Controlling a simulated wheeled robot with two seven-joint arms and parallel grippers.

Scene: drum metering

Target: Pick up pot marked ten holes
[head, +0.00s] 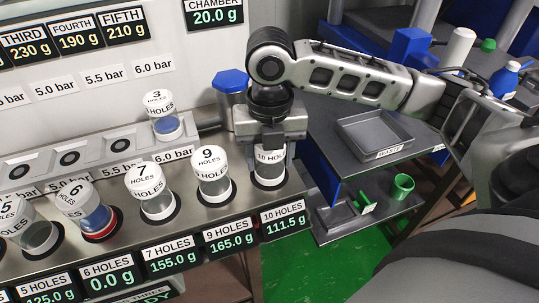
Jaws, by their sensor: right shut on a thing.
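The pot marked ten holes (269,171) is a clear pot with a white lettered band, at the right end of the front row. It stands at its round place above the label "10 HOLES" reading 111.5 g. My right gripper (269,143) comes down from above and is shut on this pot, covering its top. I cannot tell whether the pot's base is off the bench. My left gripper is not in view.
The nine-hole pot (212,174) stands close on the left, then the seven-hole pot (150,190) and the six-hole pot (83,208) with blue contents. The three-hole pot (164,115) stands behind. A grey tray (340,127) and green cup (402,187) are at right.

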